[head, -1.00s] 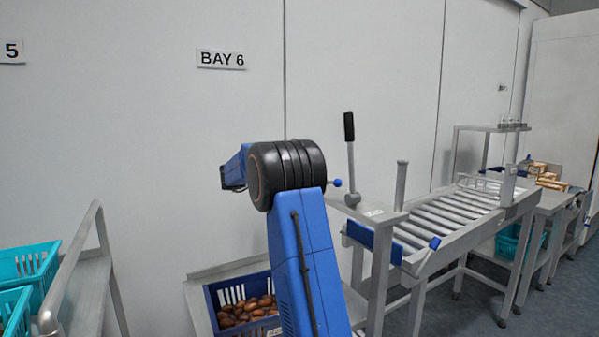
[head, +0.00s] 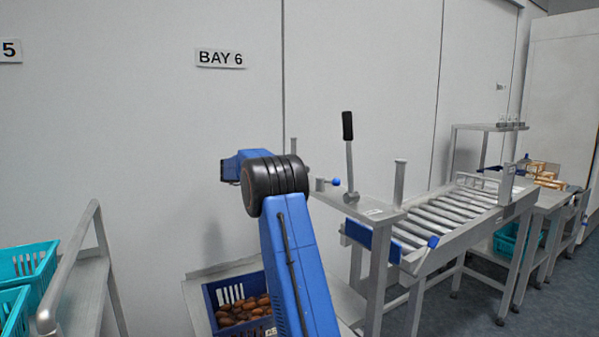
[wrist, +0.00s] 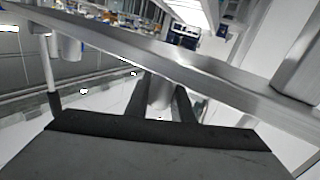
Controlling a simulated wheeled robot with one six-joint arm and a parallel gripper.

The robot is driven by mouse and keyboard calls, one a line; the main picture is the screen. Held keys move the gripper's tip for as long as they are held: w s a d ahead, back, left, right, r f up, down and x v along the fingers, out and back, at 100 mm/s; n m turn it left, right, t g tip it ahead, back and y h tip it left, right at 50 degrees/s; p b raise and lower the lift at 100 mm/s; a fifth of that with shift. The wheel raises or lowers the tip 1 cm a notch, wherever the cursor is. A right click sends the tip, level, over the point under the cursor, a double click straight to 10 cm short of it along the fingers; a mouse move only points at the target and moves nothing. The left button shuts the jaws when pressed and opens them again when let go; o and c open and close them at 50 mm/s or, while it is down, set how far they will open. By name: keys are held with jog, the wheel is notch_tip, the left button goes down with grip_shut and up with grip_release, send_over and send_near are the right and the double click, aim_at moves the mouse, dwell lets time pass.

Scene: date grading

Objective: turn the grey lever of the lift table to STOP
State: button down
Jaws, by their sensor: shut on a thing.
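My gripper (wrist: 162,104) shows in the wrist view, its two dark fingers on either side of a pale grey rounded piece (wrist: 160,90). I take this for the grey lever; only a short part of it shows. In the head view my gripper is hidden behind my own blue arm, and so is what it holds. No STOP mark can be read in either view.
A frame (head: 378,215) right of my arm carries an upright lever with a black grip (head: 347,126) and a blue knob (head: 336,181). A roller conveyor (head: 440,215) lies beyond. A blue crate of dates (head: 212,300) stands below; teal crates (head: 40,262) are at left.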

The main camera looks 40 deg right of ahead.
jog(key=shift+r, duration=0.1)
jog(key=c, duration=1.6)
grip_release()
jog(key=shift+o, duration=0.2)
jog(key=v, duration=0.7)
jog(key=shift+w+a, duration=0.15)
